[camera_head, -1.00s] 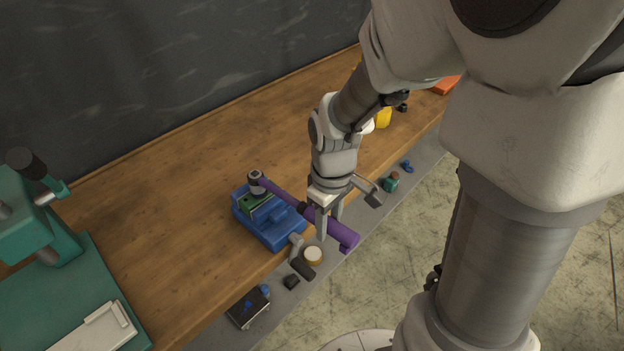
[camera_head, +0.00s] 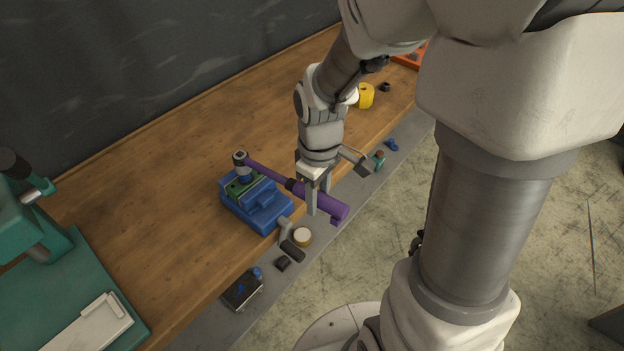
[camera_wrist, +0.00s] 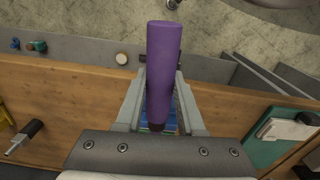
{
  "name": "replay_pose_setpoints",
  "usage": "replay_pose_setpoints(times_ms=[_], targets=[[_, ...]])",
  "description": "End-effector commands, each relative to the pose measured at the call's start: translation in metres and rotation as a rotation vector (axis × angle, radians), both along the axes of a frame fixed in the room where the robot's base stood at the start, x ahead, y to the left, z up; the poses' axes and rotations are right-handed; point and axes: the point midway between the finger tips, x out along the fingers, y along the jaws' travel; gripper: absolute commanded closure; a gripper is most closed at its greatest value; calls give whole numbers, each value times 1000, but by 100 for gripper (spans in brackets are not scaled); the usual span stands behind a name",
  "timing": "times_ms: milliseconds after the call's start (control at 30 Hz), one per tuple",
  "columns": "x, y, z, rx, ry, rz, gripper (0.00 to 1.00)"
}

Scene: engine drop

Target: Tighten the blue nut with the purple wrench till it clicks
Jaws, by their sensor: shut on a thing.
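The purple wrench (camera_head: 270,173) reaches from its dark ring end above the blue vise (camera_head: 249,209) out past the bench's front edge. Its ring end (camera_head: 240,158) sits over the green piece in the vise. The blue nut cannot be made out clearly; the ring end covers that spot. My gripper (camera_head: 318,203) points down and is shut on the wrench's handle. In the wrist view the purple handle (camera_wrist: 164,75) lies between my two fingers, hiding most of the vise behind it.
A teal press (camera_head: 80,285) stands at the left. The vise's crank handle (camera_head: 290,247) sticks out below the wrench. A grey strip along the bench front holds a round white-topped piece (camera_head: 302,237) and small parts. A yellow object (camera_head: 366,95) stands farther right.

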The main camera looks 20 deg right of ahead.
Motion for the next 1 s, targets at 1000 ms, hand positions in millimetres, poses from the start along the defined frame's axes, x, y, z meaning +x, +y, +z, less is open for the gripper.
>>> replay_pose_setpoints(times_ms=[1000], targets=[[1,0,51,0,-2,-1,100]])
